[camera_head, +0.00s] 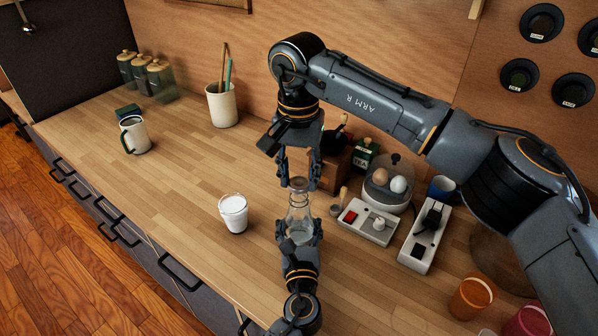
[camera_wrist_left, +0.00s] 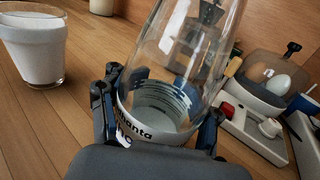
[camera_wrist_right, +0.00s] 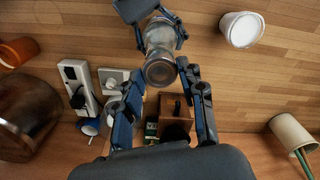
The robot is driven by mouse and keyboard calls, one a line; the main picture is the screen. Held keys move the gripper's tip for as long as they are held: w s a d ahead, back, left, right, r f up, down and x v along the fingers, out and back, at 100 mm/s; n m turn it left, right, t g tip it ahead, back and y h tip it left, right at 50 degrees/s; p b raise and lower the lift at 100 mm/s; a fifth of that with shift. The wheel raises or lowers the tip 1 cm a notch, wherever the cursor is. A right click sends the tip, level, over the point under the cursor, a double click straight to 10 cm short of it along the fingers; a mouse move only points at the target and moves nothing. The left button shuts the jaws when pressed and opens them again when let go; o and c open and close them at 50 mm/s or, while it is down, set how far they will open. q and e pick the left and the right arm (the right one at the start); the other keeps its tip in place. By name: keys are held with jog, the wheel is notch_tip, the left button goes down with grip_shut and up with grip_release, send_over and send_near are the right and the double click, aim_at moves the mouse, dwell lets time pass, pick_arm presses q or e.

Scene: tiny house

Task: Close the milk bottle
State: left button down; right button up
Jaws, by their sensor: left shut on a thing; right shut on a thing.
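The clear glass milk bottle (camera_head: 299,214) stands upright on the wooden counter and looks empty. My left gripper (camera_head: 300,232) is shut around its lower body; the left wrist view shows the bottle (camera_wrist_left: 185,60) between the fingers, with dark lettering near its base. My right gripper (camera_head: 299,178) points down from above, shut on the round lid (camera_head: 298,184) at the bottle's mouth. The right wrist view shows the lid (camera_wrist_right: 160,72) between the fingertips, lined up with the bottle. Whether the lid is fully seated is too small to tell.
A glass of milk (camera_head: 233,213) stands left of the bottle. A wooden box (camera_head: 330,172) is behind. The counter's left middle is clear.

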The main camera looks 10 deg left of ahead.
jog(key=shift+f, duration=0.9)
jog(key=shift+f, duration=0.6)
